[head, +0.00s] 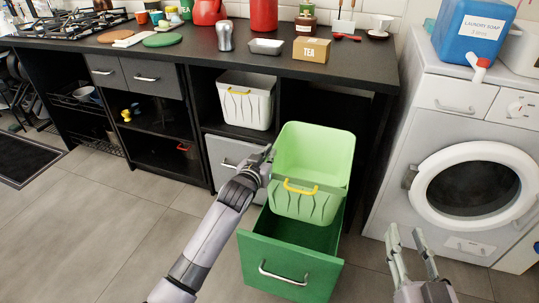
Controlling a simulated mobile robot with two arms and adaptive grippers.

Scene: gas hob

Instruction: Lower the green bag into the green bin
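The only bag-like thing is a light green open-topped container (315,147) with a yellow handle, in the head view's centre. It looks empty and stiff. The green bin (290,271) is a pulled-out dark green drawer with a metal handle, directly below. The container's lower end overlaps the bin's opening; I cannot tell whether it rests on the bin's floor. My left gripper (268,154) is at the container's left side, near its upper edge; its fingertips are partly hidden, so its grip is unclear. My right gripper (404,231) is open and empty, to the right of the bin.
A white container (245,103) with a yellow handle stands on the shelf behind. A grey drawer front (226,158) is left of the bin. A washing machine (455,160) stands at the right. The counter (185,62) holds kitchenware.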

